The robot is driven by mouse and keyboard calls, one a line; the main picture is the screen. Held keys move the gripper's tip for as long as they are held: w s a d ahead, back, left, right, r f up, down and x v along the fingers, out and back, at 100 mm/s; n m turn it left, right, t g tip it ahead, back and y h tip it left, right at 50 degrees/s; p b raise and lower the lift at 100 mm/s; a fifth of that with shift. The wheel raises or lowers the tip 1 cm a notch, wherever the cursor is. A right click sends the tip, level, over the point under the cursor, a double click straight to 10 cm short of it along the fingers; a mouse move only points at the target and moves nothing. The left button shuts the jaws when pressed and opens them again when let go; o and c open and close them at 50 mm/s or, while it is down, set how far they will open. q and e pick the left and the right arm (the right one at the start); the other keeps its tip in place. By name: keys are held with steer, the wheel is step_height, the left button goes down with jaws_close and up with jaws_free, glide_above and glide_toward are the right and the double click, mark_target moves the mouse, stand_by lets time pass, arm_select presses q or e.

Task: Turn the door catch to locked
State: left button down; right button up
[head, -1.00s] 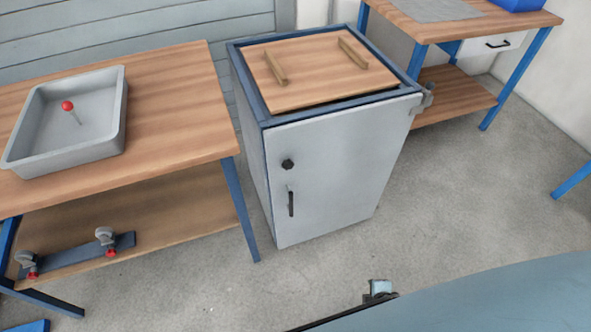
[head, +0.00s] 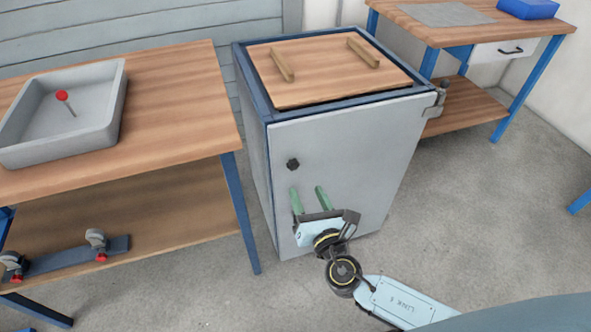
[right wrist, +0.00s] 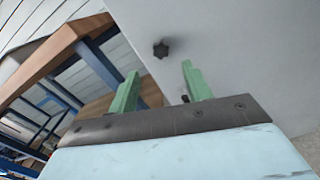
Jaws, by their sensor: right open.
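The door catch is a dark star-shaped knob (head: 293,164) on the upper left part of the grey cabinet door (head: 350,150). It also shows in the right wrist view (right wrist: 161,49), ahead of and between the fingertips. The door looks closed against the blue-framed cabinet. My right gripper (head: 308,190) is open and empty, with its green fingers pointing up in front of the door, just below the knob and apart from it. The dark door handle is mostly hidden behind the gripper in the head view. My left gripper is in neither view.
A wooden workbench (head: 180,120) with a grey tray (head: 20,150) holding a red-topped pin stands close on the left. A wooden lid (head: 325,75) with two bars lies on the cabinet top. Another bench (head: 400,15) stands at the back right. The floor right of the cabinet is clear.

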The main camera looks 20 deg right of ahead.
mark_target(294, 166)
steer(key=w+b, duration=0.1)
steer(key=w, duration=0.7)
steer(key=shift+w+a, duration=0.1)
steer(key=shift+a, duration=0.05)
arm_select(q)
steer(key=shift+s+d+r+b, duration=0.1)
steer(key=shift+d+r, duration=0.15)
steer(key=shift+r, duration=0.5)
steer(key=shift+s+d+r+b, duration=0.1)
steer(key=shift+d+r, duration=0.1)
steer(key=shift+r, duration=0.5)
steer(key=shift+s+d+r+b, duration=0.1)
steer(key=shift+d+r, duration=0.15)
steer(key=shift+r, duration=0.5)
arm_select(e)
steer(key=shift+w, duration=0.65)
steer(key=shift+c, duration=0.4)
steer(key=c, duration=0.9)
